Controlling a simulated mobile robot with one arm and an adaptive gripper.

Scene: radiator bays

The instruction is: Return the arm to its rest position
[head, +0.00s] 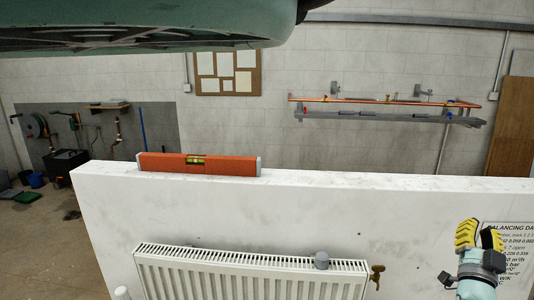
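My gripper (480,235), with yellow and black fingers on a pale teal wrist, is at the lower right. It is in front of the white wall panel (210,215) and overlaps the left edge of a printed sheet (514,245). I see nothing held in it, but the angle does not show clearly whether its fingers are apart. Most of my arm is out of view. A large teal part of my own body covers the top left.
An orange spirit level (199,164) lies along the panel's top edge. Copper pipes (370,100) run along the back wall.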

